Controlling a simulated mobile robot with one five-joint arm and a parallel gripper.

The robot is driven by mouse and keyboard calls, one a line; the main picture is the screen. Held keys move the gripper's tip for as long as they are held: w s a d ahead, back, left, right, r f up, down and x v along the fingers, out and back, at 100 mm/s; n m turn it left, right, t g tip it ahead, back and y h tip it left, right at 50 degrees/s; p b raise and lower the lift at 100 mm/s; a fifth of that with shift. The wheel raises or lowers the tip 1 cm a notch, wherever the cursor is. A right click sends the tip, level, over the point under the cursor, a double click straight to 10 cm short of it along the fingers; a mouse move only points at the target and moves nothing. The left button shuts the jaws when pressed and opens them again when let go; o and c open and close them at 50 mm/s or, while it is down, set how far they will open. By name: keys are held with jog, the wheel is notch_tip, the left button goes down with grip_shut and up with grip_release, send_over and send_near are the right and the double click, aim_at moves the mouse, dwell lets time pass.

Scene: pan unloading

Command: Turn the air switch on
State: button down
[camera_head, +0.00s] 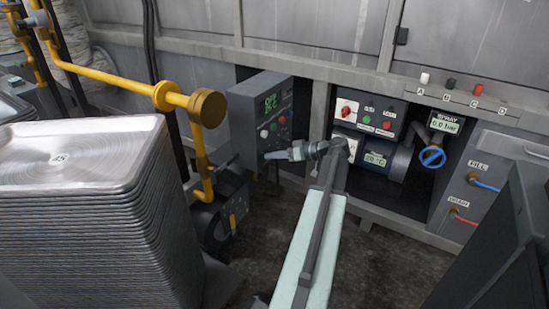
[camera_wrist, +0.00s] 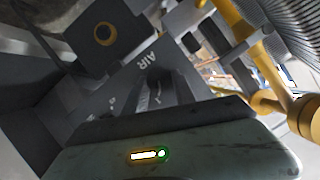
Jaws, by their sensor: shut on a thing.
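A dark grey panel marked AIR (camera_wrist: 125,90) fills the middle of the wrist view. The air switch (camera_wrist: 155,88) is a dark, narrow shape just below that label, partly hidden by my gripper's body. In the head view, my gripper (camera_head: 272,155) points left at the lower front of a grey control box (camera_head: 244,122). The box has a green display that seems to read OFF, plus small coloured buttons. My gripper is shut on the air switch; the exact contact is too small and dark to make out.
A tall stack of metal pans (camera_head: 85,160) stands at left. A yellow pipe (camera_head: 120,83) with a round brass end runs between it and the box. Right of my gripper are a panel with a red knob (camera_head: 346,110), a blue valve wheel (camera_head: 432,158) and grey cabinets.

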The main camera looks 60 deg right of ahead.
jog(key=shift+d+f+m+y+b, duration=0.1)
jog(key=shift+m+y+b, duration=0.4)
jog(key=shift+m, duration=0.4)
jog(key=c, duration=1)
grip_release()
jog(key=shift+w, duration=0.1)
jog(key=p+v, duration=0.2)
jog(key=v, duration=0.6)
jog(key=shift+f, duration=0.1)
